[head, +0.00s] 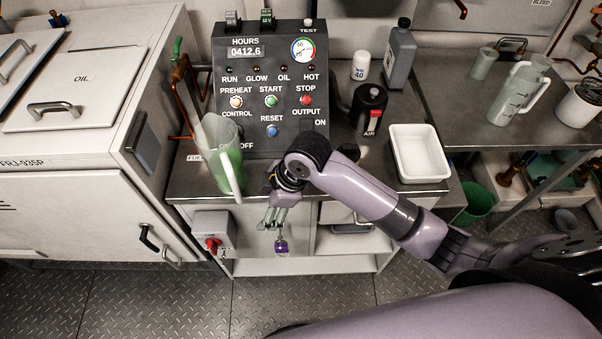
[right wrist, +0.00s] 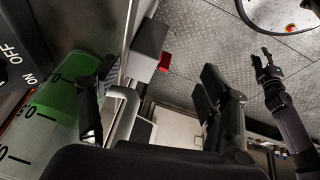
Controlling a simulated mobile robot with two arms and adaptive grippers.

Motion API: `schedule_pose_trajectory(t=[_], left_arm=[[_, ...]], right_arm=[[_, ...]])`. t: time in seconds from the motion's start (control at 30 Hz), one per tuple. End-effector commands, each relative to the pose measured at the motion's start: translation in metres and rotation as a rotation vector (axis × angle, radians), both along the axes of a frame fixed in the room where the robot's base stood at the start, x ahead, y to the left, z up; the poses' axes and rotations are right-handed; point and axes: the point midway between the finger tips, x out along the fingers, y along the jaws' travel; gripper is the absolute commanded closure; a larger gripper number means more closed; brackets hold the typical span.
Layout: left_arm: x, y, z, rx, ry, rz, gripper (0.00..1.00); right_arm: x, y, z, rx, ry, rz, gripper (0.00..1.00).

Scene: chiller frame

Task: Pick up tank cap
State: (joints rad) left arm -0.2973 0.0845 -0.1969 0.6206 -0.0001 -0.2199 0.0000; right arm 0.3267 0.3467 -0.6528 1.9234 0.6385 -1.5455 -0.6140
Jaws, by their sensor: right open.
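I cannot pick out the tank cap for certain. A dark round thing (head: 347,152) on the counter is partly hidden behind my right wrist. My right gripper (head: 273,222) points down in front of the counter's front edge, open and empty. Its spread fingers also show in the right wrist view (right wrist: 160,100). A small purple thing (head: 281,247) shows just below the fingers; I cannot tell what it is. Another dark gripper, apparently my left (right wrist: 264,62), shows at the right of the wrist view, too small to judge.
A clear jug with green liquid (head: 222,158) stands left of my right gripper. A control panel (head: 267,90) rises behind it. A white tray (head: 418,153) and grey bottle (head: 399,58) stand to the right. A red switch (head: 212,244) juts from the cabinet front.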

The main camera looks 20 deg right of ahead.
Motion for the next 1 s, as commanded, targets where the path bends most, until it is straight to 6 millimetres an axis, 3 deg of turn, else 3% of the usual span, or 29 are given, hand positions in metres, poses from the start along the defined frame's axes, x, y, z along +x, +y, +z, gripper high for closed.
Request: schedule_pose_trajectory(t=[0.03, 0.17, 0.3, 0.6, 0.77, 0.87, 1.0], left_arm=[[0.000, -0.001, 0.001, -0.002, 0.000, 0.000, 0.67], [-0.001, -0.004, 0.001, -0.005, 0.001, -0.001, 0.67], [-0.001, -0.006, 0.002, -0.007, 0.001, -0.003, 0.67], [-0.002, -0.006, 0.003, -0.007, 0.003, -0.003, 0.67], [-0.003, -0.006, 0.005, -0.007, 0.004, -0.003, 0.67], [-0.003, -0.006, 0.009, -0.007, 0.004, -0.003, 0.67], [-0.003, -0.006, 0.017, -0.007, 0.004, -0.003, 0.67]], right_arm=[[0.014, -0.001, 0.016, -0.040, -0.029, 0.099, 0.30], [0.032, -0.012, 0.045, -0.149, -0.055, 0.347, 0.30], [0.052, -0.038, 0.080, -0.270, -0.056, 0.568, 0.30], [0.073, -0.092, 0.143, -0.416, -0.004, 0.822, 0.30], [0.075, -0.102, 0.150, -0.433, 0.012, 0.857, 0.30], [0.075, -0.103, 0.138, -0.433, 0.016, 0.861, 0.30], [0.074, -0.103, 0.108, -0.432, 0.017, 0.862, 0.30]])
